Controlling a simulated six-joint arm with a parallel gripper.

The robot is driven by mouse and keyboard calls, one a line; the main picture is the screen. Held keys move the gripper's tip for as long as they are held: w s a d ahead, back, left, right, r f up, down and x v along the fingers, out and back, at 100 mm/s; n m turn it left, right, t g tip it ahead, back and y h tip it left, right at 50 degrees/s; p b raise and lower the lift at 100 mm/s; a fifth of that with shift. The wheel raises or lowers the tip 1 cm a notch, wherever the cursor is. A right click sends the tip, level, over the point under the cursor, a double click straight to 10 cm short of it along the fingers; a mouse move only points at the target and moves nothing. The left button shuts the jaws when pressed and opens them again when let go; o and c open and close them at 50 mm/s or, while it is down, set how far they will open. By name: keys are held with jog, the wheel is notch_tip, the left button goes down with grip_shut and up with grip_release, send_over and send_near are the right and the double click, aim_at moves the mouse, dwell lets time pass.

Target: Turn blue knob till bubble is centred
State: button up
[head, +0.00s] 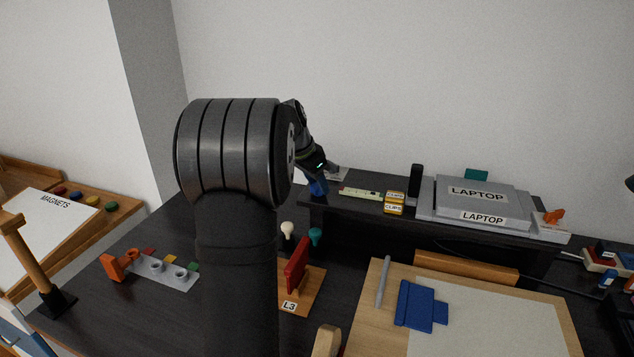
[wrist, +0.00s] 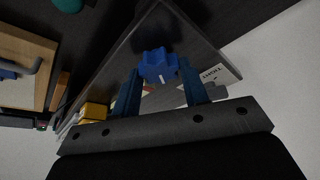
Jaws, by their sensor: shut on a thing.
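The blue knob (wrist: 157,66) is a lobed knob with a small white mark, near the end of the raised dark shelf (wrist: 120,62). In the wrist view it sits between the two blue fingertips of my gripper (wrist: 158,69), which is shut on it. In the head view my gripper (head: 318,182) reaches down at the shelf's left end, and the knob cannot be told apart from the blue fingers there. A pale level strip with a greenish vial (head: 360,193) lies on the shelf just right of my gripper. The bubble's position is too small to tell.
Yellow clip boxes (head: 394,203), a black upright block (head: 415,180) and a grey laptop stack (head: 476,198) stand farther right on the shelf. A white printed card (wrist: 218,75) lies close to my right finger. Below are a red-handled L3 stand (head: 298,265) and a wooden board (head: 375,315).

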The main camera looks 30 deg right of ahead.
jog(key=m, duration=0.2)
jog(key=m+g, duration=0.1)
jog(key=m, duration=0.1)
jog(key=shift+w+f+g, duration=0.1)
jog(key=shift+g, duration=0.2)
jog(key=shift+f+m+g+y, duration=0.1)
jog(key=shift+m+g+y, duration=0.4)
jog(key=shift+m, duration=1.4)
jog(key=o, duration=1)
jog(key=shift+w, duration=0.1)
jog(key=shift+c, duration=0.2)
jog(key=shift+w+a+r, duration=0.1)
jog(key=shift+a+r, duration=0.05)
jog(key=shift+r, duration=0.45)
jog(key=v, duration=1.6)
jog(key=shift+w+a, duration=0.3)
jog(key=shift+a, duration=0.05)
